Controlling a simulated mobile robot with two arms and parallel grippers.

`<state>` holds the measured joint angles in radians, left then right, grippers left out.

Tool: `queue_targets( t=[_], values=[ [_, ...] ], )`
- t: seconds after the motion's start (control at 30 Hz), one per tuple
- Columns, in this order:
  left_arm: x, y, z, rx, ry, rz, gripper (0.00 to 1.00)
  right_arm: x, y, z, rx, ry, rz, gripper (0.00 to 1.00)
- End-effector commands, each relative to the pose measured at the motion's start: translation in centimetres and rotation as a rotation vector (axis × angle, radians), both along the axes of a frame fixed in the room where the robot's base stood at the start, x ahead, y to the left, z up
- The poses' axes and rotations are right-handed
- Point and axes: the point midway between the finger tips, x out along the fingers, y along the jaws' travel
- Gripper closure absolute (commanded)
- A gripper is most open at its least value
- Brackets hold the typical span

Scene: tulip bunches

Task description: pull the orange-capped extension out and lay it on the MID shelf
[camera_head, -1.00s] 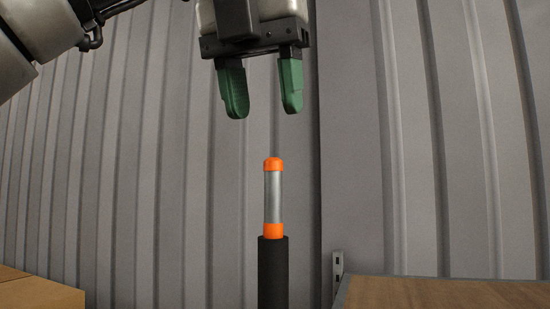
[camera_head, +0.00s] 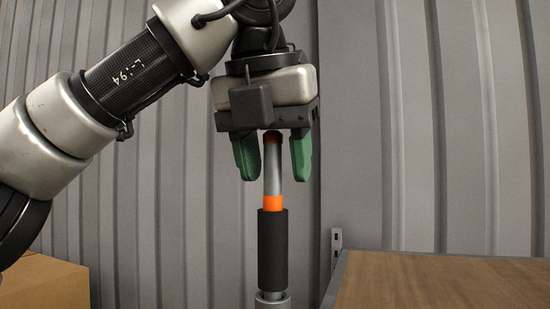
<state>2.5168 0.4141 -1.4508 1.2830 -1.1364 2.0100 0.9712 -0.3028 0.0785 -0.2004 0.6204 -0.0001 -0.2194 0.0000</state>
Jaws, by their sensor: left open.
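The orange-capped extension (camera_head: 273,175) stands upright in a black sleeve (camera_head: 272,245), with a grey tube between its orange top and bottom bands. My left gripper (camera_head: 273,172) points down from above, with its green fingers open on either side of the extension's upper part. The orange top cap is in shadow just under the gripper's palm. I see a gap between the right finger and the tube; the left finger looks close to it, and I cannot tell if it touches. My right gripper is not in view.
A wooden-topped shelf or table (camera_head: 430,282) with a grey edge is at the lower right; no MID label is visible. A cardboard box (camera_head: 45,285) is at the lower left. A grey ribbed wall (camera_head: 400,130) stands behind.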

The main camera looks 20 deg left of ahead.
Motion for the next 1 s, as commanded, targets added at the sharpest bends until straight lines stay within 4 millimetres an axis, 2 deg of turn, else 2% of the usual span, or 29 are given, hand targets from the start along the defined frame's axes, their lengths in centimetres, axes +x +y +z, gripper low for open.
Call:
queue_targets(
  t=[0.23, 0.57, 1.0],
  values=[
    [0.03, 0.0, -0.06, 0.0, 0.0, 0.001, 0.51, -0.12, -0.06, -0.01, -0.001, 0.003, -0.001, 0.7],
    [0.03, 0.0, -0.05, 0.0, 0.0, 0.0, 1.0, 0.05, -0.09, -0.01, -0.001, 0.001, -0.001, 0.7],
    [0.04, -0.01, 0.29, 0.0, 0.0, 0.001, 1.0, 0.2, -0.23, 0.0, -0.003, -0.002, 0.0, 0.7]
  ],
)
